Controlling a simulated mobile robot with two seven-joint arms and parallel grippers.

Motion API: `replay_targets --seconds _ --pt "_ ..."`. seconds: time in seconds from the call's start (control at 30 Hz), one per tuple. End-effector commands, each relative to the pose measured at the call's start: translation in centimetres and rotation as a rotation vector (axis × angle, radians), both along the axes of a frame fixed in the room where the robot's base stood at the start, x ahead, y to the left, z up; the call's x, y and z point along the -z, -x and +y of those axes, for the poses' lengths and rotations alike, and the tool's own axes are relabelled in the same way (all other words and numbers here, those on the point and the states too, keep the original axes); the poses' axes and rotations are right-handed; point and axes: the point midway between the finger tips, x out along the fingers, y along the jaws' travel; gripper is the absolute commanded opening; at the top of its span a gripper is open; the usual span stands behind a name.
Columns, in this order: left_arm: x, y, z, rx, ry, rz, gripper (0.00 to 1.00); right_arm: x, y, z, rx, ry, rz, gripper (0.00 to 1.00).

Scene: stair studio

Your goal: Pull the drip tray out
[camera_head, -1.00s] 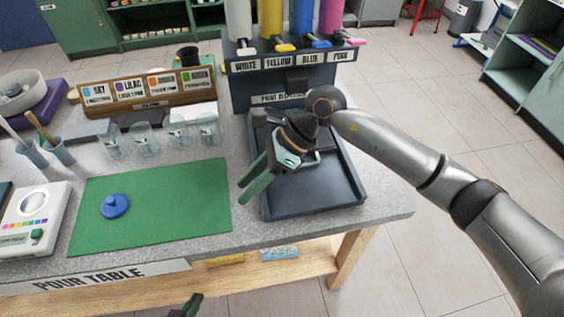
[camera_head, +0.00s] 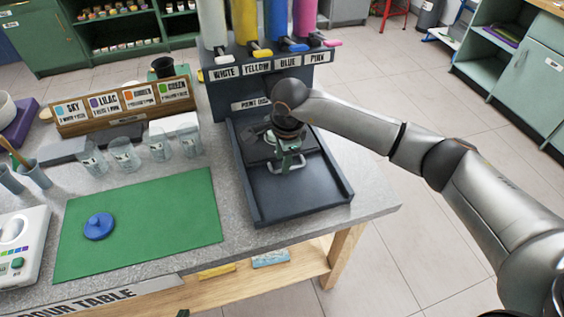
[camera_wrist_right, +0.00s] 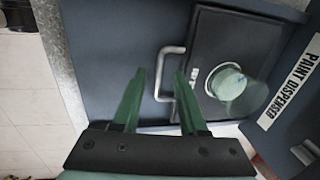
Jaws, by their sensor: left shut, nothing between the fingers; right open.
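The drip tray (camera_wrist_right: 208,48) is a dark square plate with a pale metal bar handle (camera_wrist_right: 162,75), lying on the dark dispenser base (camera_head: 300,200). In the head view, my right gripper (camera_head: 288,165) hangs over the tray and hides much of it. In the right wrist view, my right gripper (camera_wrist_right: 158,76) is open, with the handle near its fingertips. I cannot tell if the fingers touch it. A clear cup (camera_wrist_right: 230,84) with a pale green bottom stands on the tray. Only a sliver of my left gripper (camera_head: 183,313) shows at the bottom edge, shut and empty.
The paint dispenser (camera_head: 268,95) with coloured tubes stands behind the base. Clear cups (camera_head: 124,152), a green mat (camera_head: 150,215) with a blue lid (camera_head: 99,226) and a white device (camera_head: 22,262) are on the left. Floor lies past the table's right edge.

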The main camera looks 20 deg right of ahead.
Motion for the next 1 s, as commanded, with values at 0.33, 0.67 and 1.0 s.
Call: replay_targets --seconds 0.33,0.67,1.0 --pt "-0.2 0.0 0.0 0.0 0.0 -0.001 0.0 2.9 -0.5 0.0 0.0 0.0 -0.001 0.42" --pt "-0.2 0.0 0.0 0.0 0.0 -0.001 0.0 2.9 -0.5 0.1 0.0 -0.001 -0.001 0.31" --pt "-0.2 0.0 0.0 0.0 0.0 -0.001 0.0 2.9 -0.5 0.1 0.0 -0.001 -0.001 0.0"
